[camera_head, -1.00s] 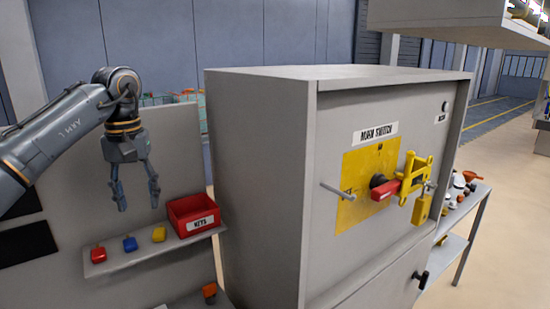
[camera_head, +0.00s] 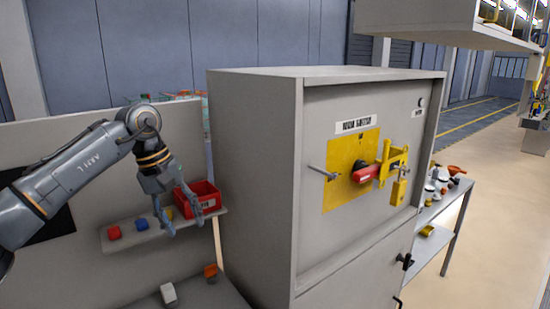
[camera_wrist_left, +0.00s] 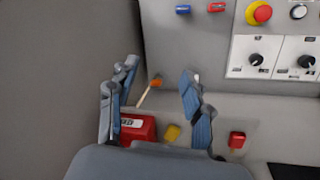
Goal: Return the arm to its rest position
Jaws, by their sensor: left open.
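My left gripper (camera_head: 181,212) is open and empty in the head view. It hangs in front of the small key shelf, beside the red keys bin. In the left wrist view its two fingers (camera_wrist_left: 152,100) are spread apart with nothing between them but the background. My left arm (camera_head: 75,175) comes in from the left, bent at the wrist with the gripper pointing down. My right gripper does not show.
A grey cabinet (camera_head: 255,190) stands just right of my gripper, with a yellow plate, red switch handle (camera_head: 365,173) and yellow padlock (camera_head: 399,191). The shelf (camera_head: 150,238) holds a red keys bin (camera_head: 206,192) and red (camera_head: 114,232), blue (camera_head: 141,224) and yellow items.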

